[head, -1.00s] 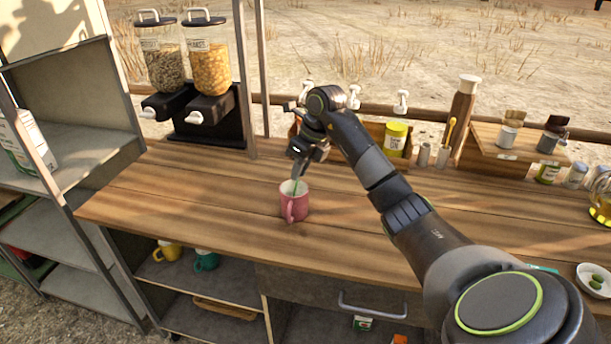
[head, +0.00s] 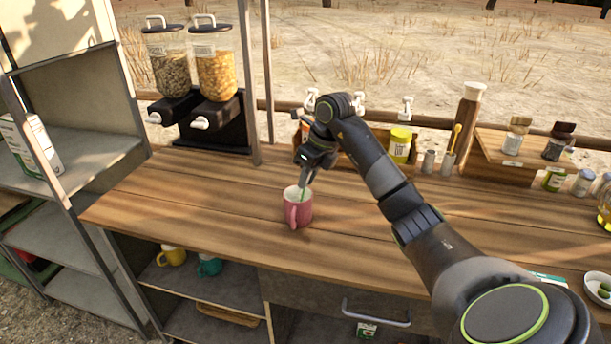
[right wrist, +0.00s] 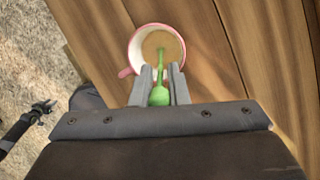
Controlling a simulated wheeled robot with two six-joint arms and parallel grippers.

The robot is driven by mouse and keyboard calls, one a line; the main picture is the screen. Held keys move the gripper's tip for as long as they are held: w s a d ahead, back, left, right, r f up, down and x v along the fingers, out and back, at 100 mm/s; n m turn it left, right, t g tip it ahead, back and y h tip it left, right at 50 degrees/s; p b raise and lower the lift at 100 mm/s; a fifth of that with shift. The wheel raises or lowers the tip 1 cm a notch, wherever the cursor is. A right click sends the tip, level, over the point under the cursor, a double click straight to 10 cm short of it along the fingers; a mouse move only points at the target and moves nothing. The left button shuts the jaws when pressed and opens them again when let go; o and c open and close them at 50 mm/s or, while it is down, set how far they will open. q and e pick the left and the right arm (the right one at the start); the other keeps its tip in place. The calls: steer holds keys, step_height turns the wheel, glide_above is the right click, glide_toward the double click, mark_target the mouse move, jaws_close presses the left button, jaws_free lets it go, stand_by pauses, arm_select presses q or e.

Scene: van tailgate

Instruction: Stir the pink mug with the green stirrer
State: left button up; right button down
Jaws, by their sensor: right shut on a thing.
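The pink mug (head: 298,212) stands upright on the wooden counter, its handle toward me. In the right wrist view the mug (right wrist: 134,50) holds a brown liquid (right wrist: 163,44). My right gripper (head: 304,181) is above the mug, shut on the green stirrer (head: 302,194). In the right wrist view the stirrer (right wrist: 159,94) sits between the fingers of my right gripper (right wrist: 160,84), its thin shaft reaching down into the mug. Its lower tip is hard to make out. My left gripper is not in the head view.
Two cereal dispensers (head: 211,75) stand at the back left of the counter (head: 190,196). A yellow jar (head: 400,143), metal cups and a tall brown bottle (head: 468,115) line the back right. Yellow and teal mugs (head: 208,265) are on a shelf below. The counter around the pink mug is clear.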

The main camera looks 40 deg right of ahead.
steer(key=shift+w+a, duration=0.1)
steer(key=shift+w, duration=0.05)
steer(key=p+v, duration=0.5)
steer(key=v, duration=0.4)
steer(key=shift+w+p, duration=0.4)
steer(key=shift+a+r, duration=0.1)
stand_by(0.9)
